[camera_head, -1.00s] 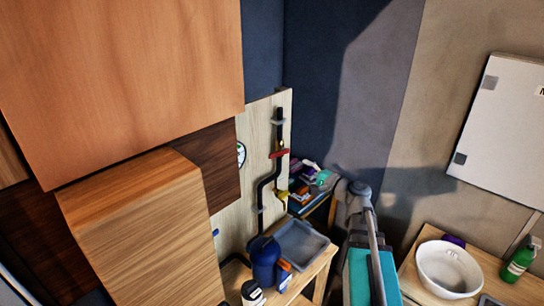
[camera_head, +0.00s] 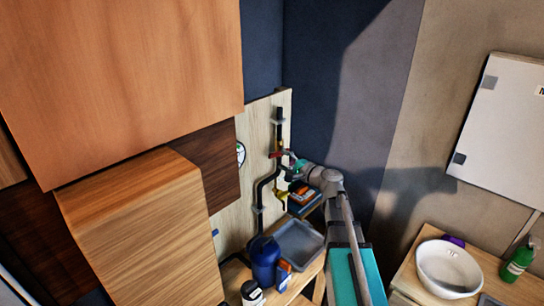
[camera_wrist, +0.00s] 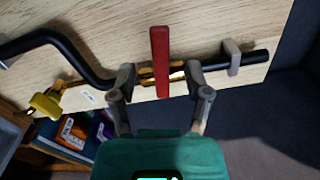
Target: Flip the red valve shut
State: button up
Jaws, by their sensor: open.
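The red valve handle (camera_wrist: 160,60) shows in the wrist view as a straight bar lying across the black pipe (camera_wrist: 70,52) at a brass-coloured fitting (camera_wrist: 177,77). In the head view the red handle (camera_head: 275,155) is small, set across the upright pipe and partly covered by my gripper. My gripper (camera_wrist: 160,76) is open, with one finger on each side of the handle's lower end and gaps between them. The fingertips are close to the pipe; I cannot tell whether they touch it.
A yellow valve handle (camera_wrist: 46,103) sits farther along the pipe. The wooden board (camera_head: 256,125) backs the pipe. Below are a grey tray (camera_head: 300,243), a blue container (camera_head: 265,262) and several boxes (camera_head: 303,198). Large wooden cabinets (camera_head: 120,70) fill the left side.

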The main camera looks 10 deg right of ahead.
aim_at(275, 155)
jog(key=shift+x, duration=2.5)
jog(key=shift+c, duration=0.3)
grip_shut()
